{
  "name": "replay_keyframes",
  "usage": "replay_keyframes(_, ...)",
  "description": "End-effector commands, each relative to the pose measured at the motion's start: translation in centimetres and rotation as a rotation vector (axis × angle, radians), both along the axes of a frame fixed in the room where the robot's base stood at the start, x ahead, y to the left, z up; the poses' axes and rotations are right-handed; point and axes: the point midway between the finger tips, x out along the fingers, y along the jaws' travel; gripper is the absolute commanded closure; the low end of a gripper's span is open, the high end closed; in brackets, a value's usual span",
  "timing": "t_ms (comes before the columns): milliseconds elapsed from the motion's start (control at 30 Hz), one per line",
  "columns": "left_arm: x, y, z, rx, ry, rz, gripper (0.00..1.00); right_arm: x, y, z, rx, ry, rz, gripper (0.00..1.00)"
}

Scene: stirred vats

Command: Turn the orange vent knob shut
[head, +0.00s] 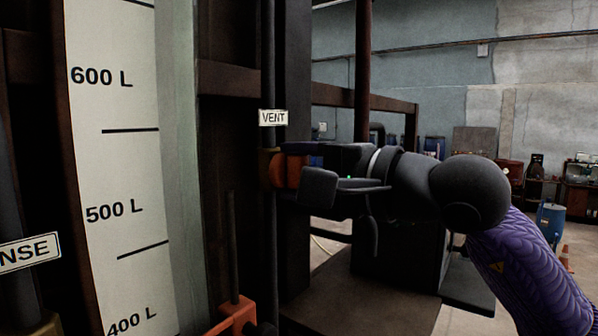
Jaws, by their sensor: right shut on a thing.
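The orange vent knob (279,171) sits on a dark vertical pipe, just below the white VENT label (273,118). My right gripper (293,176) reaches it from the right, its fingers closed around the knob's outer side. The fingers and hand hide part of the knob, and its turned position cannot be read. My left gripper is out of view.
A level scale (116,170) marked in litres stands at the left, with a second label (30,252) ending in NSE beside it. An orange bracket (235,315) juts out low, below the knob. Blue barrels (551,222) and shelving stand far back right.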

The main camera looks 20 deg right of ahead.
Motion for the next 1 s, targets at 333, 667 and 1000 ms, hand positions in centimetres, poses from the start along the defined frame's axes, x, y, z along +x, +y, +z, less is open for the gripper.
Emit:
replay_keyframes(333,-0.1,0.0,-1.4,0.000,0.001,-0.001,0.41,0.0,0.1,-0.4,0.121,0.100,0.002,0.97)
replay_keyframes(667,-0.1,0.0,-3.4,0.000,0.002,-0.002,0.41,0.0,0.1,-0.4,0.362,0.287,0.001,0.97)
replay_keyframes(1000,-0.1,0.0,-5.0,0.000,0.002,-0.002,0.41,0.0,0.1,-0.4,0.615,0.486,-0.001,0.97)
